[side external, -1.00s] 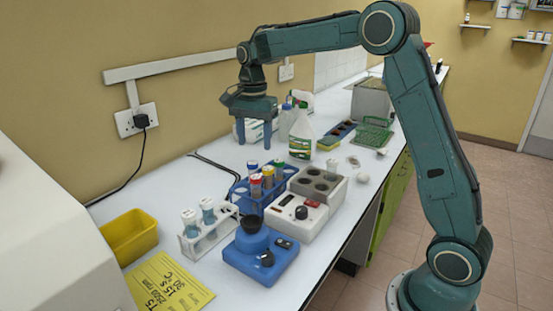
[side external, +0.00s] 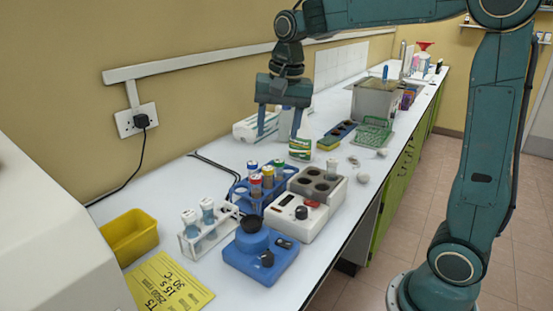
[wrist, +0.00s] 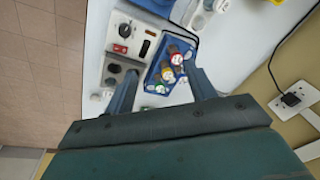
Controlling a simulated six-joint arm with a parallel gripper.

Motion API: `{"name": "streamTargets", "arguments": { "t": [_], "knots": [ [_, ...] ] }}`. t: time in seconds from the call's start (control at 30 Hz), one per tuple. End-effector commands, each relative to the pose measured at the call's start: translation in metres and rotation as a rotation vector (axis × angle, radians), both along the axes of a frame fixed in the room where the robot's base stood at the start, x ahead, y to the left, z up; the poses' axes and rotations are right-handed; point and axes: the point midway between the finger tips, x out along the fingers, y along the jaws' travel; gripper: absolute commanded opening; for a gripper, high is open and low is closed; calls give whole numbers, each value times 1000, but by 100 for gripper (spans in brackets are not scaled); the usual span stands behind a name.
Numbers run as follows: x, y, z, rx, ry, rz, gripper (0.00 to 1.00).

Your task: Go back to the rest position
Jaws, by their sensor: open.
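The fingers point down. In the wrist view my gripper (wrist: 162,86) also shows, with its fingers apart. Between and beyond them, well below, is the blue tube rack (wrist: 151,72) with several coloured-cap tubes. The same blue rack (side external: 238,190) stands on the bench in the side view, clear of my gripper.
A white heating block (side external: 322,192), a blue mixer (side external: 245,262), a white rack with two tubes (side external: 207,239) and a yellow bin (side external: 130,237) stand on the bench. A green wire rack (side external: 374,132) and a grey bath (side external: 377,100) are farther back. The wall is close behind.

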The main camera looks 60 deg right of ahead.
Motion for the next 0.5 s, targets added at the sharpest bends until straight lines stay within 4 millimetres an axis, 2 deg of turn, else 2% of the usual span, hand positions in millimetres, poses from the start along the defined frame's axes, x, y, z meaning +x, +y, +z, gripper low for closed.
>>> {"name": "streamTargets", "arguments": {
  "t": [0.03,0.2,0.5],
  "knots": [
    [-12,4,4,-8,-17,41,55],
    [-48,14,11,-40,-68,187,55],
    [-110,28,10,-110,-154,440,55]
  ]
}}
